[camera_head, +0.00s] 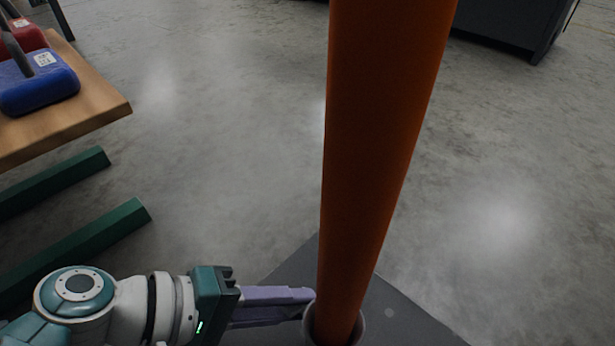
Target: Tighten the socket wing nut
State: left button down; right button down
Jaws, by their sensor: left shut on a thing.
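A thick orange post (375,150) rises through the middle of the view. Its lower end stands inside a pale round socket (359,328), whose rim shows at the bottom edge. My left gripper (303,298) reaches in from the lower left, with its lavender fingers level and pointing right. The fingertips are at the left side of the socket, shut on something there. The socket wing nut itself is hidden by the fingers, so I cannot see its shape or how it is turned. My right gripper is not in view.
A dark grey base plate (412,318) lies on the floor around the socket. At the left, a wooden table (95,105) holds a blue weighted bag (40,88) and a red one (25,38). Green beams (95,240) lie below it.

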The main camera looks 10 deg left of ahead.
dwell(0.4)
pick_arm(q)
jog(key=c, duration=1)
grip_release()
jog(key=shift+o, duration=0.2)
jog(key=shift+s+a+r+p, duration=0.1)
jog(key=shift+a+r+p, duration=0.05)
jog(key=shift+r+p, duration=0.15)
jog(key=p+v, duration=0.5)
jog(key=v, duration=0.4)
jog(key=shift+a+p, duration=0.2)
jog(key=shift+p, duration=0.2)
jog(key=shift+o, duration=0.4)
jog(key=shift+s+f, duration=0.15)
